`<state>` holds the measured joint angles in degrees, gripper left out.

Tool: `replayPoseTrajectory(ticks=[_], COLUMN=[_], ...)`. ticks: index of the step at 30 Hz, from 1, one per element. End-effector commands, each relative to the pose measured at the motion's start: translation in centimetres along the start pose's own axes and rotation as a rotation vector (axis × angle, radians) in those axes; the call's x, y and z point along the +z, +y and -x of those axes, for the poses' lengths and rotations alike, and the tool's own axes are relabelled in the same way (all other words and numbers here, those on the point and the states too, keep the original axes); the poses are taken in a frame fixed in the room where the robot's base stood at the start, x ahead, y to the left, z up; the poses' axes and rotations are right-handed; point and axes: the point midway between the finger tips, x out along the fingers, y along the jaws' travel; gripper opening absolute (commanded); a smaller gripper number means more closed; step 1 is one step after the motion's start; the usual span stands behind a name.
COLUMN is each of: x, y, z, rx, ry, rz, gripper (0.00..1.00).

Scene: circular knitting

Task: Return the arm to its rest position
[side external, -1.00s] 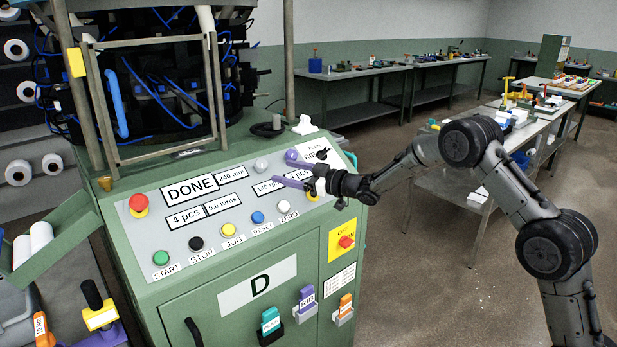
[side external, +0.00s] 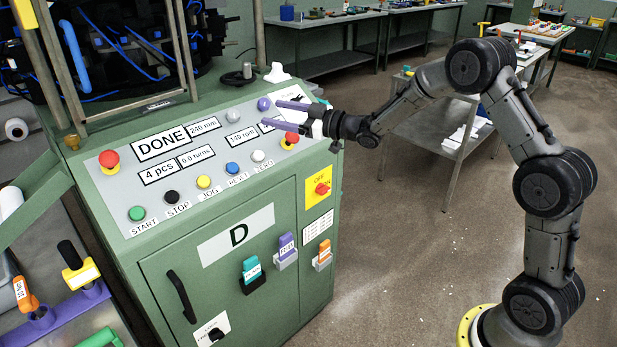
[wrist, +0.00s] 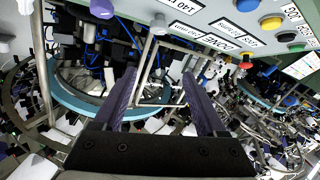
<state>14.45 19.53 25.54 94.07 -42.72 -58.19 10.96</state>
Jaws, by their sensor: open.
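My gripper (side external: 273,113) has two purple fingers, apart with nothing between them. In the side view it is in front of the upper right of the control panel (side external: 125,207), with its fingers pointing left. I cannot tell how far it is from the surface. A purple button (side external: 263,104) shows just left of the upper finger, and a red button (side external: 291,138) shows just below the gripper. The gripper and fingers hide some labels. In the wrist view, the open fingers (wrist: 160,80) extend over the machine's frame and rings.
The green machine cabinet (side external: 155,265) stands left of my arm. Its panel display (side external: 162,144) reads DONE. Coloured tags hang on its front. A workbench (side external: 425,150) stands behind my arm. Open floor (side external: 400,270) lies between the cabinet and my base.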

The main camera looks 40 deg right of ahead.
Motion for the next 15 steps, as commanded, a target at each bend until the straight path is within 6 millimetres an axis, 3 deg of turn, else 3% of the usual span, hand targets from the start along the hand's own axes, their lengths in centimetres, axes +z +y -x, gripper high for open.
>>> replayPoseTrajectory(ticks=[1, 6, 10, 15], x=[-3.1, -14.0, -19.3, -22.2], y=[-0.3, -1.2, -1.7, -2.7], z=[0.1, 2.8, 6.6, 13.5], rx=[-0.003, 0.045, 0.13, 0.247], ry=[0.041, 0.126, 0.085, -0.045], rz=[0.026, 0.081, 0.082, 0.027], gripper=[0.74, 0.74, 0.74, 0.74])
